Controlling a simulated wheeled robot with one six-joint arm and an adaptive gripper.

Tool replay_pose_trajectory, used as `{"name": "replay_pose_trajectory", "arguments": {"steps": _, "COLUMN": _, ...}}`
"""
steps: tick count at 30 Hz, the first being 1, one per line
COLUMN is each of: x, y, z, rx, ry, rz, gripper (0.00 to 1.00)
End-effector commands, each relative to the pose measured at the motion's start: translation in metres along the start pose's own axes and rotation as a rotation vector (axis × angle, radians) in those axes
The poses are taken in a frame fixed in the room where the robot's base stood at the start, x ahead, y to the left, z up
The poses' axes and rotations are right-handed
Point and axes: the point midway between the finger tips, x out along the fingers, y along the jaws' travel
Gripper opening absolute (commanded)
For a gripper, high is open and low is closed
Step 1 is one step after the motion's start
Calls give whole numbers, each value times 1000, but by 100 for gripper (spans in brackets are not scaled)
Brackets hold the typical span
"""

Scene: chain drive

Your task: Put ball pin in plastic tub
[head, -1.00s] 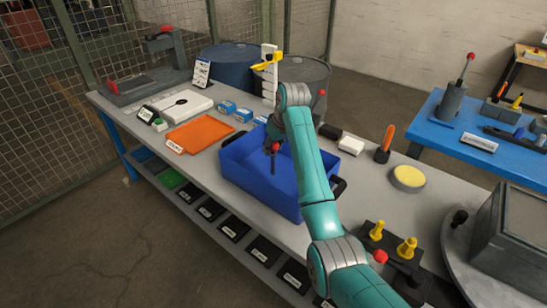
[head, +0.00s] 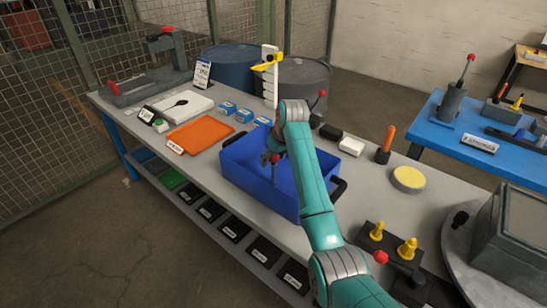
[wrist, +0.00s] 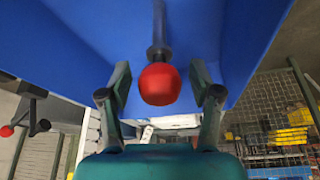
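The ball pin (head: 275,159) has a red ball head and a dark shaft. In the head view it is upright inside the blue plastic tub (head: 252,193), shaft down. In the wrist view its red ball (wrist: 160,84) sits between my fingertips, slightly blurred, with the shaft reaching away toward the tub's blue inside (wrist: 75,45). My gripper (wrist: 160,96) is open, with a gap on each side of the ball. In the head view my gripper (head: 268,156) is over the tub. Whether the shaft's tip touches the tub floor cannot be told.
An orange mat (head: 200,135) and small blue boxes (head: 236,110) lie left of and behind the tub. A yellow-topped disc (head: 408,179) and a dark block with yellow pegs (head: 394,240) are to the right. A red-knobbed lever (head: 322,95) stands behind my arm.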

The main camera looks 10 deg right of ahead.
Motion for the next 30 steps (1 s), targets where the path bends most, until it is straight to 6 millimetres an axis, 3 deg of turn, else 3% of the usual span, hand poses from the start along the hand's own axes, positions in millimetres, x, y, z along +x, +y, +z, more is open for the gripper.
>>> {"name": "replay_pose_trajectory", "arguments": {"steps": 8, "x": -7, "y": 0, "z": -1, "rx": 0, "ry": 2, "rz": 1, "gripper": 64}}
{"name": "replay_pose_trajectory", "arguments": {"steps": 22, "x": -93, "y": 0, "z": -2, "rx": 0, "ry": 4, "rz": 1, "gripper": 64}}
{"name": "replay_pose_trajectory", "arguments": {"steps": 30, "x": -119, "y": 0, "z": -1, "rx": 0, "ry": 1, "rz": 0, "gripper": 64}}
